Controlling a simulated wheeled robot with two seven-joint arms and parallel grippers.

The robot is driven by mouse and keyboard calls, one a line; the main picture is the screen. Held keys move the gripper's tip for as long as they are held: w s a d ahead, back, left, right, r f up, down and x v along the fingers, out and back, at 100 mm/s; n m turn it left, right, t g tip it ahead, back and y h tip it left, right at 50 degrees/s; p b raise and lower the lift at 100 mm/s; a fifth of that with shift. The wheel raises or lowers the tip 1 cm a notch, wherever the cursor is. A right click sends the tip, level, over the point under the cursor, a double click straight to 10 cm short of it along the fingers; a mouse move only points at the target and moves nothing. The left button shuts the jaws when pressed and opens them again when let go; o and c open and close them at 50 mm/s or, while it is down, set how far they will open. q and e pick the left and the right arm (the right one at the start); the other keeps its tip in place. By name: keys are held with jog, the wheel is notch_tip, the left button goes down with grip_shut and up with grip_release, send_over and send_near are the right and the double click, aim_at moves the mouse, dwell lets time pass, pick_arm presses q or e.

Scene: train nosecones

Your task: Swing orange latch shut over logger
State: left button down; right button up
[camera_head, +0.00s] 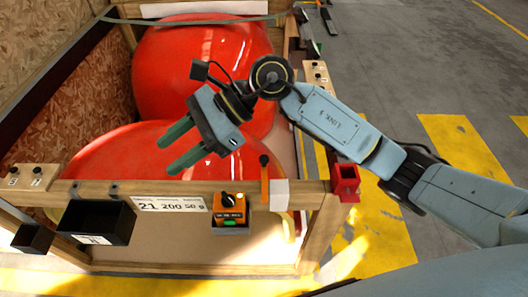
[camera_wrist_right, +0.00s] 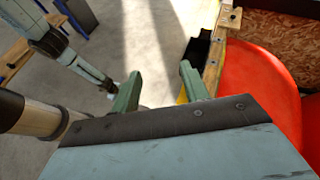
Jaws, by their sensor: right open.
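The orange latch (camera_head: 264,185) is a narrow upright arm with a dark knob on top, on the crate's front rail. It stands upright just right of the logger and is not across it. The logger (camera_head: 229,205) is a small orange box with a black dial and a green patch, seated in a grey holder on the rail's front. My right gripper (camera_head: 164,157) is open and empty, above the near red nosecone, up and left of the latch and logger. Its two green fingers also show in the right wrist view (camera_wrist_right: 160,75), with nothing between them. My left gripper is not seen.
Two large red nosecones, one far (camera_head: 190,65) and one near (camera_head: 110,160), fill the wooden crate. A black bin (camera_head: 100,222) and a white number strip (camera_head: 170,204) are left of the logger. A red bracket (camera_head: 345,182) is at the right corner. Floor is clear at right.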

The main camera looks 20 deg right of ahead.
jog(key=w+d+f+n+t+h, duration=0.1)
jog(key=w+d+f+n+h, duration=0.1)
jog(key=w+d+f+h, duration=0.35)
notch_tip(320, 180, up, 2)
jog(key=t+h, duration=0.1)
jog(key=h, duration=0.6)
send_over(264, 157)
jog(key=shift+n, duration=0.4)
notch_tip(264, 157, down, 13)
jog(key=shift+s+r+p, duration=0.1)
jog(key=shift+p, duration=0.5)
